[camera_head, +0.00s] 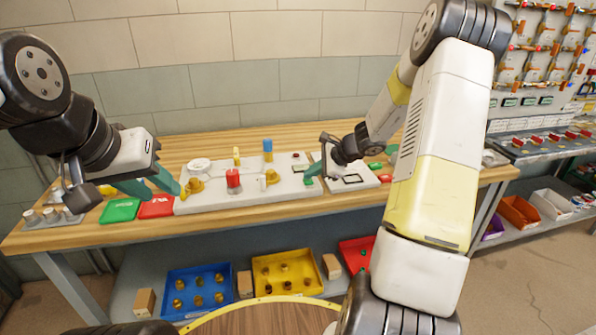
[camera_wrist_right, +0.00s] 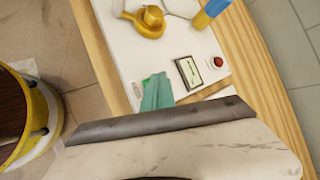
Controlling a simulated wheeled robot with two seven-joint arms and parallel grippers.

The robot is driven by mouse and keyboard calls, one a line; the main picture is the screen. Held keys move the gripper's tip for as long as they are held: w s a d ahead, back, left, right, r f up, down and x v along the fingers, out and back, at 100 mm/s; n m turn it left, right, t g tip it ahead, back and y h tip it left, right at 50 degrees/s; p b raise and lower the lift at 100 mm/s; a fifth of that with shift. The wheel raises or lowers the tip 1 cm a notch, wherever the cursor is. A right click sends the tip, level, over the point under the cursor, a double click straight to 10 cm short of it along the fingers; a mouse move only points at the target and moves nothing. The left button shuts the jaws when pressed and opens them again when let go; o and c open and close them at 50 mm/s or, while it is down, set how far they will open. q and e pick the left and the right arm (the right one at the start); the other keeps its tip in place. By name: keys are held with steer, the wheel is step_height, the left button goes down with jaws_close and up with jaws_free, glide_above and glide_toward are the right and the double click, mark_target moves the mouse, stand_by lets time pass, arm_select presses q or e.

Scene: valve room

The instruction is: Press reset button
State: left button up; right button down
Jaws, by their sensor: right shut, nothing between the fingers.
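A small round red button (camera_wrist_right: 218,62) sits near the end of a white panel (camera_wrist_right: 118,45), beside a small display (camera_wrist_right: 188,72) in the right wrist view. In the head view the button (camera_head: 296,155) is a tiny dark red dot at the panel's far right corner. My right gripper (camera_head: 310,181) is shut and empty. Its green fingertips (camera_wrist_right: 157,92) are over the panel's near right edge, short of the display and apart from the button. My left gripper (camera_head: 160,188) is open and empty over the left part of the table, near a red block.
A white plate with a dark frame (camera_head: 352,179) is right of the panel. Bins stand below.

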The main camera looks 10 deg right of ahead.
mark_target(311, 181)
steer(key=shift+r, duration=0.95)
steer(key=shift+r, duration=2.5)
